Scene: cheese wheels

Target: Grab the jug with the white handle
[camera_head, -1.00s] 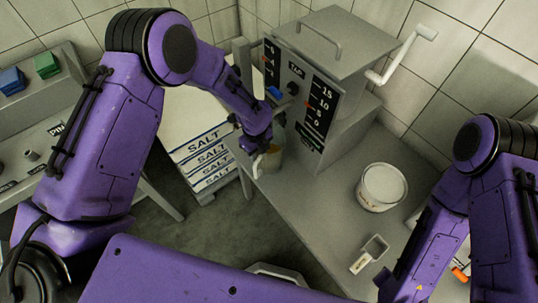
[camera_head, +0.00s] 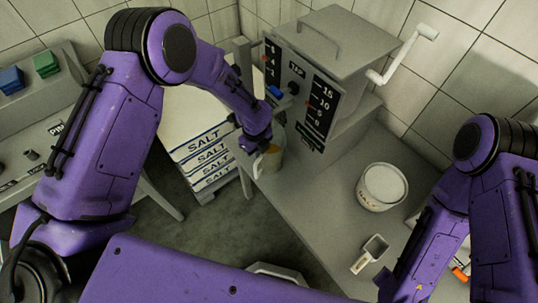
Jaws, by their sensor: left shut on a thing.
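The jug (camera_head: 271,161) is a small, cloudy vessel with a pale handle (camera_head: 257,168) on its left side. It is at the left edge of the grey counter, below the front of the grey machine (camera_head: 318,85). My left gripper (camera_head: 258,147) is at the jug's upper left and is shut on it; its fingers are mostly hidden by the purple wrist. I cannot tell whether the jug touches the counter. My right arm (camera_head: 440,240) is at the lower right, and its gripper does not show clearly.
Stacked salt bags (camera_head: 205,160) are behind my left arm. The machine has a white crank (camera_head: 405,55) at its right. Counter space between jug and tub is clear.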

